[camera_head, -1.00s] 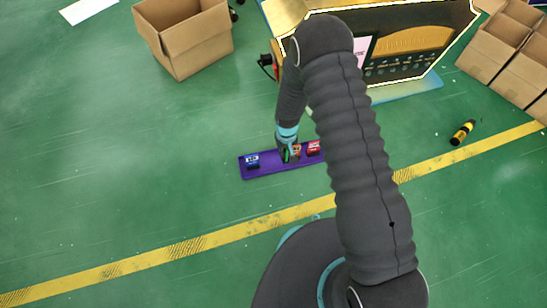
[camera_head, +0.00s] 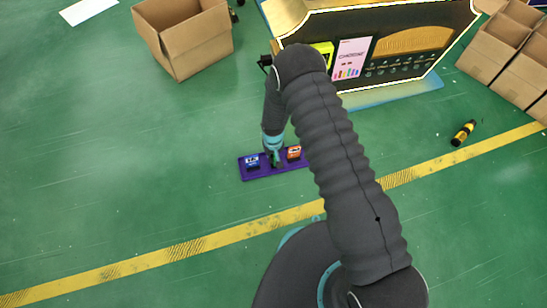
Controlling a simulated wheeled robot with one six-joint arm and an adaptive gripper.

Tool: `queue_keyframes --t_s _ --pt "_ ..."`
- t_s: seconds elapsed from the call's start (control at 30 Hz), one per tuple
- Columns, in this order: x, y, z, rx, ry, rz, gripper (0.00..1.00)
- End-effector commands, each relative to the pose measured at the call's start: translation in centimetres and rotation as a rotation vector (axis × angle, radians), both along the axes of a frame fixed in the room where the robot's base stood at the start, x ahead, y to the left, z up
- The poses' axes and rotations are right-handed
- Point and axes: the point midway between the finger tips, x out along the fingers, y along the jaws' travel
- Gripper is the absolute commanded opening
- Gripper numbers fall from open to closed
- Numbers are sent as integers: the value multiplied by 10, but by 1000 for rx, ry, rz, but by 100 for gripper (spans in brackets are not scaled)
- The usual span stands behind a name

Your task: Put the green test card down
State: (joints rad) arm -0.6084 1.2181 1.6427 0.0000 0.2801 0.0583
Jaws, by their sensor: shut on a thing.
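A purple tray (camera_head: 262,175) lies on the green floor, its right part hidden behind my arm. A blue card (camera_head: 252,161) stands at its left end and an orange card (camera_head: 294,153) stands farther right. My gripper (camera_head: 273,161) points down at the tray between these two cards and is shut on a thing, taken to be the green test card. The fingers and wrist mostly cover the card, and its outline is too small to make out. I cannot tell whether it touches the tray.
A vending stand (camera_head: 400,48) with a pink panel (camera_head: 350,58) is behind. An open cardboard box (camera_head: 185,45) stands at upper left, more boxes (camera_head: 505,50) at right. A black-and-yellow bottle (camera_head: 463,133) lies on the floor. Left floor is clear.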

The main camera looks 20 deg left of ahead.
Motion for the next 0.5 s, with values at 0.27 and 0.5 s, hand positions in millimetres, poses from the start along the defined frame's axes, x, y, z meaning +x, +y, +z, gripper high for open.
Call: queue_keyframes --t_s 0.27,0.5 --pt "0 0 -3 -1 1 0 32" --pt "0 0 -3 -1 1 0 32"
